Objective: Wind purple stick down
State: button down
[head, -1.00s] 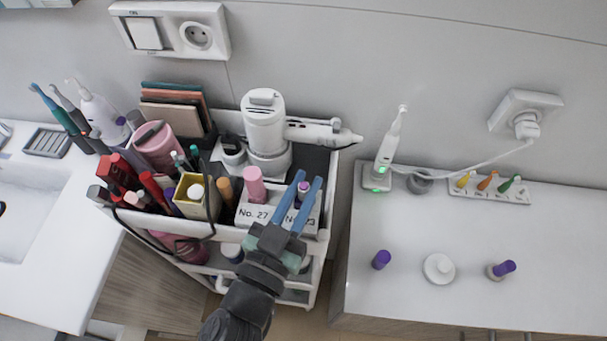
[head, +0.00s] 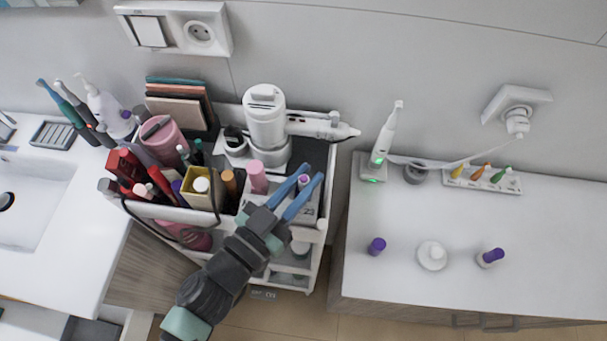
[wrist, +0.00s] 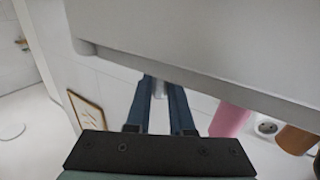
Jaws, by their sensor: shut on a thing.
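A small purple stick (head: 303,181) stands in the white numbered stand at the front right of the cart's top. My gripper (head: 308,182) has its two blue fingers on either side of it and is shut on it; its purple top shows between the fingertips. In the wrist view my gripper (wrist: 161,90) closes on a narrow greyish tube (wrist: 160,88), and the purple end is not visible there. The lower part of the stick is hidden by the fingers and the stand.
A pink cylinder (head: 257,177) stands close left of the fingers. A yellow box (head: 198,197) and several cosmetics fill the cart's left side. A white device (head: 265,118) stands behind. On the right counter are a purple cap (head: 377,245), a white round piece (head: 432,256) and another purple-topped item (head: 492,256).

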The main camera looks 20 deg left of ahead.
jog(key=shift+f+m+g+h, duration=0.1)
jog(key=shift+m+g+h, duration=0.55)
jog(key=shift+m+h, duration=0.6)
jog(key=shift+f+m+g+h, duration=0.1)
jog(key=shift+m+g+h, duration=0.6)
jog(key=shift+h, duration=0.95)
jog(key=c, duration=0.8)
grip_release()
jog(key=shift+o, duration=0.2)
jog(key=shift+r, duration=0.1)
jog(key=shift+s, duration=0.1)
jog(key=b+v, duration=0.2)
jog(key=v, duration=1.1)
